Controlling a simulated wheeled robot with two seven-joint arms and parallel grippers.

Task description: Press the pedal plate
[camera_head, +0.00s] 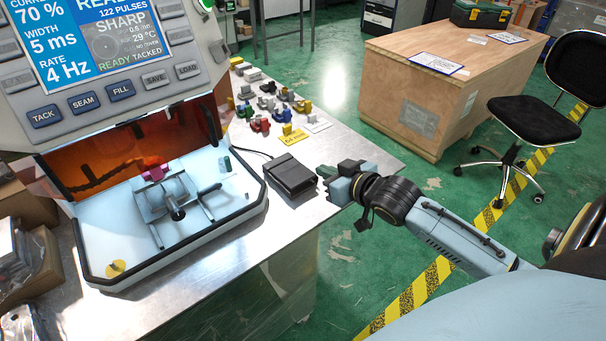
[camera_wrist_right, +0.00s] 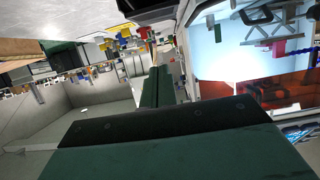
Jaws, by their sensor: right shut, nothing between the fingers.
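The black pedal (camera_head: 291,175) sits on the metal table near its right edge, with a cable running back from it. Its top plate faces up. My right gripper (camera_head: 325,173) is shut and empty. It is just to the right of the pedal, near the table edge, and appears apart from it. In the right wrist view the dark green gripper parts (camera_wrist_right: 155,90) fill the lower middle. A black shape at the top edge there may be the pedal; I cannot tell for sure. My left gripper is not in view.
The machine (camera_head: 180,262) with a lit work chamber and screen stands left of the pedal. A wooden crate (camera_head: 480,90) and a black chair (camera_head: 535,115) stand on the floor beyond.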

